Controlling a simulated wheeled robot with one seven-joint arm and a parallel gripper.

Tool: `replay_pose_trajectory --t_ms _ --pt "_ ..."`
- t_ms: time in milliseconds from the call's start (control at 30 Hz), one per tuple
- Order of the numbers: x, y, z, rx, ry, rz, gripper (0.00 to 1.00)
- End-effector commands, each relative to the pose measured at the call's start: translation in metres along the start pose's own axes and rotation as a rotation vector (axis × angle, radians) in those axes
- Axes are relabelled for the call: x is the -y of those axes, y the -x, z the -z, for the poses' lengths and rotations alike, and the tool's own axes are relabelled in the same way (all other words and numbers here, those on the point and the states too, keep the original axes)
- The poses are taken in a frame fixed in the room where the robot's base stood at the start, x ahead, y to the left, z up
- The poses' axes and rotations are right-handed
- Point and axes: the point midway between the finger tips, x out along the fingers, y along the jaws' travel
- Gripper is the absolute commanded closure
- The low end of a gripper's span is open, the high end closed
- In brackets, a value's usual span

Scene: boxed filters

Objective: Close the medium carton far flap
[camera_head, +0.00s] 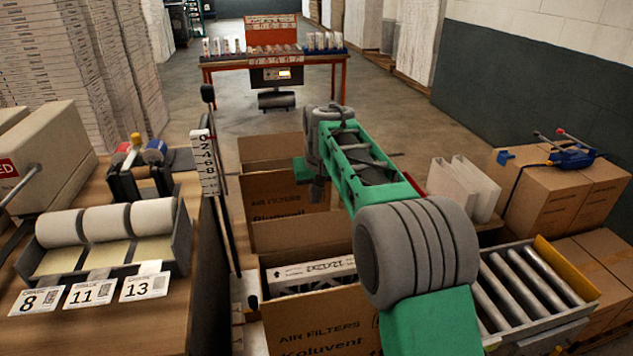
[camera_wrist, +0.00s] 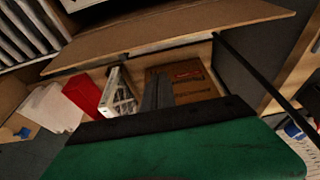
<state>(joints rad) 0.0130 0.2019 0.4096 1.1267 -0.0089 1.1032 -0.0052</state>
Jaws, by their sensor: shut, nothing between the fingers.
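Open brown cartons stand in a row in the middle of the head view; I cannot tell for certain which is the medium one. The near carton (camera_head: 318,325) holds a filter with a white printed edge (camera_head: 310,271). Behind it stands a carton printed AIR FILTERS (camera_head: 280,192), with a raised brown panel (camera_head: 270,150) at its far side. My gripper (camera_head: 317,193) points down over this rear carton, shut and empty. In the wrist view its dark fingers (camera_wrist: 158,92) point into an open carton. A wide brown flap (camera_wrist: 180,38) stretches across that view. Contact with the flap cannot be told.
A label bench with paper rolls (camera_head: 105,222) is at left, beside a tall numbered post (camera_head: 208,165). A roller conveyor (camera_head: 525,285) and closed boxes (camera_head: 560,195) are at right. An orange rack (camera_head: 270,55) stands far back, with open floor before it.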

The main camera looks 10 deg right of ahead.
Motion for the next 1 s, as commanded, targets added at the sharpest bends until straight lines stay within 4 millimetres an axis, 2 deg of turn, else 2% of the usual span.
replay_pose_trajectory --t_ms 133,300,733,1000 --pt "0.000 0.011 -0.024 -0.003 0.000 0.000 1.00" --pt "0.000 0.015 -0.036 -0.002 -0.001 0.000 1.00" --pt "0.000 0.014 -0.038 -0.008 -0.001 0.000 1.00" --pt "-0.002 0.010 -0.040 -0.079 -0.003 -0.001 1.00"
